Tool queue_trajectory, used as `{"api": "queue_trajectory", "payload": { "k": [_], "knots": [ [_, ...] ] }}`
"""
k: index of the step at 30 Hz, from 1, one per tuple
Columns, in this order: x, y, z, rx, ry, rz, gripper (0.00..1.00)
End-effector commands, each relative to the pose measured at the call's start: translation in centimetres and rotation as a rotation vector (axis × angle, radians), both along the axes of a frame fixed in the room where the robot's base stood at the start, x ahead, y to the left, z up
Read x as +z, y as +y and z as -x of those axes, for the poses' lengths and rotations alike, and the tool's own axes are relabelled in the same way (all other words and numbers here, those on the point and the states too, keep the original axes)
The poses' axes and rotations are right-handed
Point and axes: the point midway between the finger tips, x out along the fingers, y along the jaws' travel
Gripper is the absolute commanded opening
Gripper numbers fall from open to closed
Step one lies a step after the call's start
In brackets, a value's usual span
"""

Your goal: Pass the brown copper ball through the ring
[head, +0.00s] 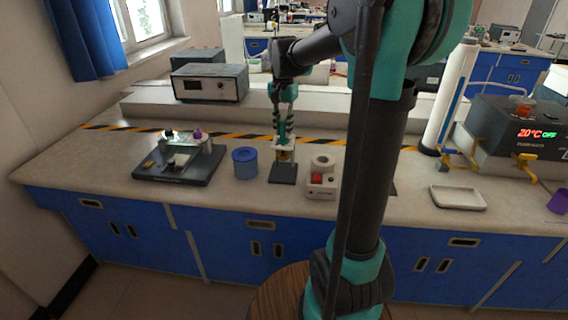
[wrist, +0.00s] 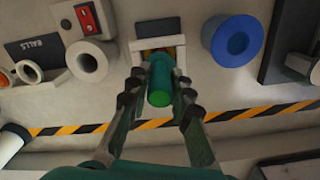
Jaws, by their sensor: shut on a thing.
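My gripper (head: 284,132) points down over a small stand with a dark base (head: 283,173) on the bench. In the wrist view my gripper (wrist: 158,97) has its fingers on both sides of a green cylinder (wrist: 159,82), like a handle, and is shut on it. The cylinder's far end reaches a pale square frame (wrist: 177,50) with orange and yellow parts inside. A dark plate marked BALLS (wrist: 34,47) lies at the left of the wrist view. Pale round holders (wrist: 28,71) stand by it, and a reddish-brown round thing shows at the edge. I cannot clearly make out the copper ball or the ring.
A blue cup (head: 245,162) stands left of the stand. A white device with a red switch (head: 322,178) stands close on its right. A black tray with apparatus (head: 180,165) is farther left, a white tray (head: 458,197) farther right. Bare bench lies in front.

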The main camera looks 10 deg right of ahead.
Motion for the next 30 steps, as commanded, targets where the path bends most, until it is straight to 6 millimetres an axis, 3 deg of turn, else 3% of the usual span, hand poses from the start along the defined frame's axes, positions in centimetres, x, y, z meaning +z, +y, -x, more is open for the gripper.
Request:
{"api": "queue_trajectory", "payload": {
  "k": [30],
  "knots": [
    [1.1,0.0,0.0,0.0,0.0,0.0,0.0]
  ]
}}
